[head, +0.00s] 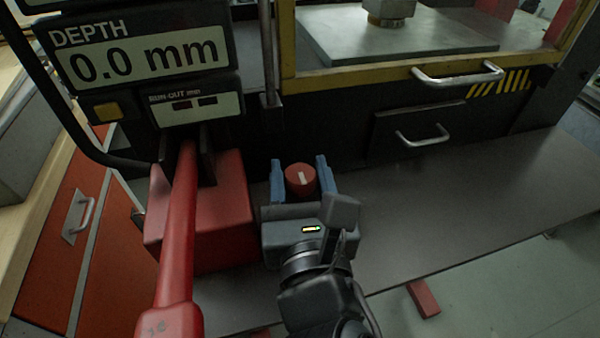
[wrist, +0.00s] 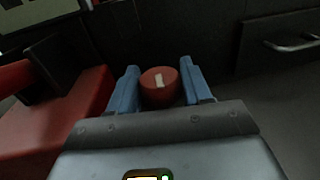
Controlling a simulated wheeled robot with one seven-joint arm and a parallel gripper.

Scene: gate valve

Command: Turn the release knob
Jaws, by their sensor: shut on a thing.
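The release knob (head: 301,180) is a round red knob with a white mark on its face, low in front of the dark machine. My gripper (head: 301,177) has its two blue fingers on either side of it, shut on the knob. In the wrist view the knob (wrist: 160,86) sits between the blue fingers (wrist: 160,90), with its white mark close to upright. The knob's mounting is hidden behind my gripper.
A red lever (head: 178,230) and red block (head: 215,200) stand close to the left of my gripper. A display (head: 140,60) reads "DEPTH 0.0 mm". Drawer handles (head: 422,138) are at the right. The grey plate (head: 450,210) at the right is clear.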

